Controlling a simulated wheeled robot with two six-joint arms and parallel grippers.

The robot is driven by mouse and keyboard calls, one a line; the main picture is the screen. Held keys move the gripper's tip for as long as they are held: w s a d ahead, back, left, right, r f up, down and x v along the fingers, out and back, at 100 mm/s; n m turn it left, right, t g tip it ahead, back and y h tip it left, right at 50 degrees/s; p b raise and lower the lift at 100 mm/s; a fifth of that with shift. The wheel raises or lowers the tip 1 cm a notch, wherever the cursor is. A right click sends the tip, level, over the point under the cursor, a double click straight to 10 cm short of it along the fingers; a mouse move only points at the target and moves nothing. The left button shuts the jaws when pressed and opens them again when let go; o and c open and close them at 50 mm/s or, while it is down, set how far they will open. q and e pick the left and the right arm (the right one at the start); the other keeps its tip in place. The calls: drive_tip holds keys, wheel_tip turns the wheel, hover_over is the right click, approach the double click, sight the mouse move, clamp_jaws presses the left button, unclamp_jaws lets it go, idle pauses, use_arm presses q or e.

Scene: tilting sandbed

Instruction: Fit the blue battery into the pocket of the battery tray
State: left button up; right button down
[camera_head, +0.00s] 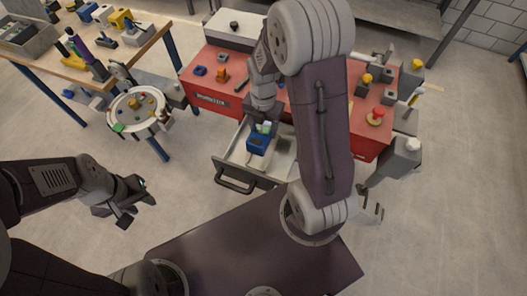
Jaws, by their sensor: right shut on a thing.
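The blue battery (258,144) is in my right gripper (263,128), which is shut on it. The battery hangs over the open grey drawer (226,178) at the front of the red bench. Whether it touches the drawer floor cannot be told. My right arm covers the middle of the bench. My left gripper (137,203) is at the lower left, apart from the bench, with its dark fingers spread and nothing between them. I cannot make out the battery tray or its pocket for certain in this view.
The red bench (215,99) carries several small parts and a red button (377,114). A round white stand (128,122) with small coloured pieces is to its left. A wooden table (80,70) with tools stands at the upper left. The floor between is clear.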

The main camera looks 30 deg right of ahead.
wheel_tip(320, 180, down, 6)
drive_tip(key=shift+w+f+b, duration=0.1)
drive_tip(key=shift+f+b, duration=0.05)
drive_tip(key=shift+b, duration=0.35)
wheel_tip(320, 180, down, 3)
drive_tip(key=shift+r, duration=0.1)
drive_tip(key=shift+f, duration=0.45)
drive_tip(key=shift+b, duration=0.3)
drive_tip(key=shift+f, duration=0.15)
drive_tip(key=c, duration=0.5)
unclamp_jaws()
